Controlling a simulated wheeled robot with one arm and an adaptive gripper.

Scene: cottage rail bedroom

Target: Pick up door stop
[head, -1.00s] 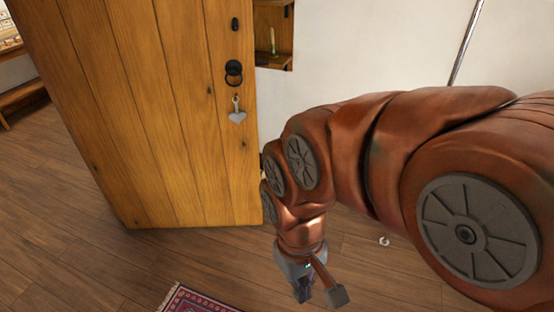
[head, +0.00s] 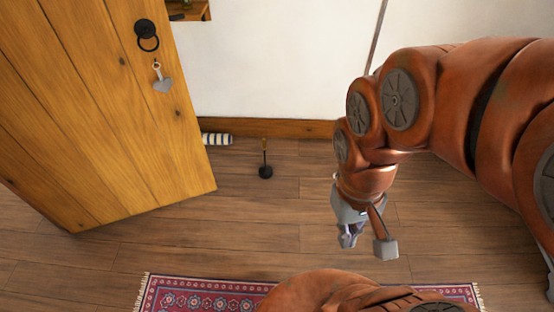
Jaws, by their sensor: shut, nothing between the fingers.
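A small black round weight with a thin upright stem and a brownish top (head: 265,171) stands on the wooden floor, right of the open door's lower edge. It looks like the door stop. My gripper (head: 349,240) is to its right and nearer to me in the picture, pointing down. It is shut and empty, and does not touch the door stop. Nothing covers the door stop in the head view.
The open plank door (head: 110,120) fills the left, with a black ring handle and a hanging heart. A striped roll (head: 216,139) lies by the skirting board (head: 285,129). A red patterned rug (head: 210,297) lies in front. Bare floor surrounds the door stop.

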